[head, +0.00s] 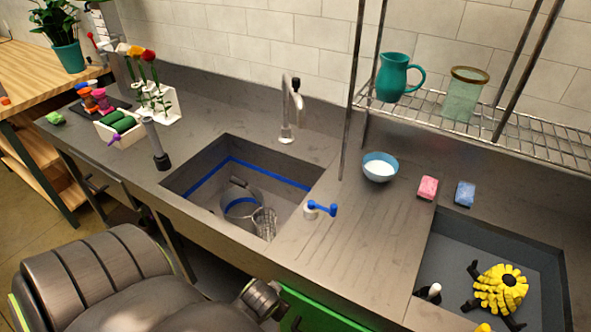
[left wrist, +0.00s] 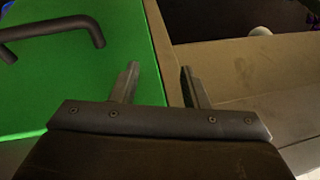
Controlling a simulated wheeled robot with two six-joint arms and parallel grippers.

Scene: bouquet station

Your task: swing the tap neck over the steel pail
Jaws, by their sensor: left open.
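The steel tap neck (head: 285,100) rises from the counter behind the left sink. My right gripper is not in view.
A wire-like basket (head: 265,222) stands beside the pail. A blue bowl (head: 380,167) and a wire rack (head: 430,105) are farther right. Flowers in a white holder (head: 158,105) stand left. The counter between valve and right sink is clear.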

